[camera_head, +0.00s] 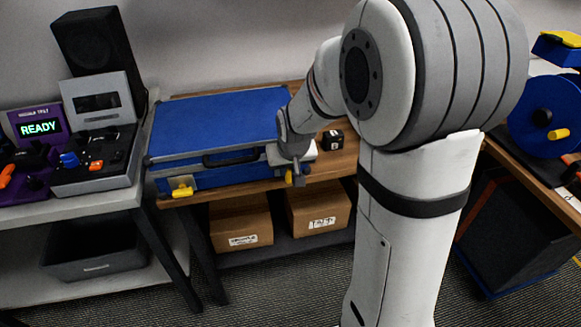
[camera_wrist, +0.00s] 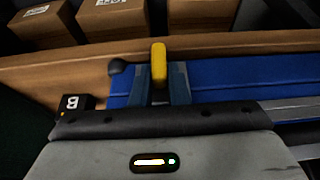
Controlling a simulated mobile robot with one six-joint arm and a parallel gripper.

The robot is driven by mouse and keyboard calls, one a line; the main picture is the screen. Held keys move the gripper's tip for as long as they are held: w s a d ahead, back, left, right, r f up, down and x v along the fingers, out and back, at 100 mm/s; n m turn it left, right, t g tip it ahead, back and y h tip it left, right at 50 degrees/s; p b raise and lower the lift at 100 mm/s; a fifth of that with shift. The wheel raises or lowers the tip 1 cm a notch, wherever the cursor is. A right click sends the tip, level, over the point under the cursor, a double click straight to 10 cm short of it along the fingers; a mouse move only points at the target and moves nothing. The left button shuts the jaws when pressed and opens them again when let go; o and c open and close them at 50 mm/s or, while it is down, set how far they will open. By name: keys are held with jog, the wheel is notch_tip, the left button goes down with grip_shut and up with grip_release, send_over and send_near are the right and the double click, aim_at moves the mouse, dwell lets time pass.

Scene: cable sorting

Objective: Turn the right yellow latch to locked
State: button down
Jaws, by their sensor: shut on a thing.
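The blue case (camera_head: 215,120) lies on the wooden bench with its lid down and a black handle on its front; its blue front also shows in the wrist view (camera_wrist: 250,75). The right yellow latch (camera_wrist: 158,62) sits between my gripper's two blue-grey fingers (camera_wrist: 160,85) and points lengthwise out from them. My gripper (camera_head: 295,172) is shut on this latch at the case's front right corner. In the head view my gripper mostly hides it. The left yellow latch (camera_head: 182,190) shows at the front left, its bar lying roughly sideways.
A small black cube (camera_head: 333,140) marked B stands just right of the case, close to my gripper. Cardboard boxes (camera_head: 240,222) sit on the shelf below. A console with a READY screen (camera_head: 39,128) is on the left table. A blue reel (camera_head: 545,118) is far right.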

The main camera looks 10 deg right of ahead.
jog(key=shift+d, duration=0.1)
jog(key=shift+b, duration=0.35)
jog(key=shift+f, duration=0.1)
jog(key=m+y+b, duration=0.1)
jog(key=y+b, duration=0.4)
jog(key=b, duration=0.2)
jog(key=d+f+m+t+y+b, duration=0.1)
jog(key=m+y+b, duration=0.1)
jog(key=y+b, duration=0.4)
jog(key=d+f+m+t+y+b, duration=0.1)
jog(key=y+b, duration=0.4)
jog(key=b, duration=0.3)
jog(key=shift+d+f, duration=0.15)
jog(key=shift+m+t+y, duration=0.3)
jog(key=shift+y, duration=0.1)
jog(key=c, duration=1.4)
grip_release()
